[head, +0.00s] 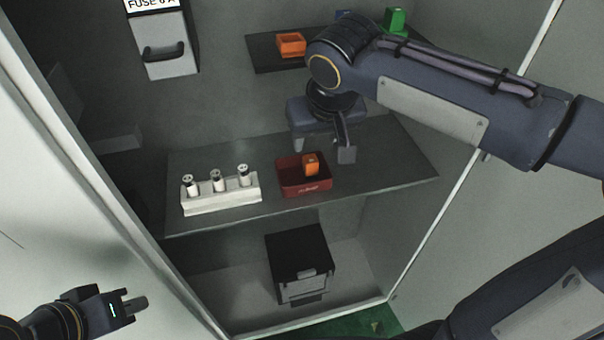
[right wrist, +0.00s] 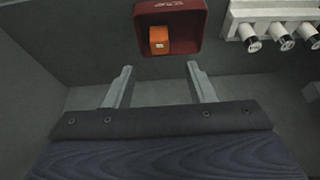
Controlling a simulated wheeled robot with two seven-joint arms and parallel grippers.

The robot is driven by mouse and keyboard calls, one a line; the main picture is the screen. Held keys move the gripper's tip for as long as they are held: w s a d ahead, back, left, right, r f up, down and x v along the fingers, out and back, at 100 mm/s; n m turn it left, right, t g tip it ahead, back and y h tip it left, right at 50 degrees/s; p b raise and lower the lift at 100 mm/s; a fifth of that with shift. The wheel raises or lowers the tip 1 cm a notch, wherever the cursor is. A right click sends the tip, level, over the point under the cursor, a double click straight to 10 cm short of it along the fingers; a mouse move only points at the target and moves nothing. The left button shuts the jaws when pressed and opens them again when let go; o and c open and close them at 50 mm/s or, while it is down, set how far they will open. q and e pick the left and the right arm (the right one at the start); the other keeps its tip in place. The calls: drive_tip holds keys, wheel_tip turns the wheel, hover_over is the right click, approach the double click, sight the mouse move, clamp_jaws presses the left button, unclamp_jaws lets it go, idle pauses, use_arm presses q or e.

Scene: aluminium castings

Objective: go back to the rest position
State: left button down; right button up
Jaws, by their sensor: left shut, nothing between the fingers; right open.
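My right gripper (head: 322,150) is open and empty above the middle shelf in the head view, just behind and above a small red bin. Its two fingers (right wrist: 160,84) show spread apart in the right wrist view, with nothing between them. The red bin (head: 294,189) stands on the shelf with an orange block (head: 311,163) inside; both also show in the right wrist view, as the bin (right wrist: 190,20) and the block (right wrist: 159,40). My left gripper (head: 140,303) is shut and empty at the lower left of the head view, outside the cabinet, far from the shelf.
The middle shelf (head: 375,160) also bears a white holder (head: 222,202) with three white cylinders. An upper shelf (head: 268,60) bears an orange bin (head: 291,44) and a green one (head: 396,20). A grey box (head: 165,50) hangs upper left. A black box (head: 299,255) stands below. Cabinet walls enclose the right arm.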

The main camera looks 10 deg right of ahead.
drive_tip(key=s+d+f+m+y+p, duration=0.1)
drive_tip(key=s+d+f+p, duration=0.1)
drive_tip(key=s, duration=0.7)
drive_tip(key=s+d+f+m+t+y+p, duration=0.1)
drive_tip(key=s+d+f+y+p, duration=0.1)
drive_tip(key=s+d+f, duration=0.3)
drive_tip(key=shift+s+d+y, duration=0.2)
drive_tip(key=shift+s+y, duration=0.1)
drive_tip(key=shift+s, duration=2)
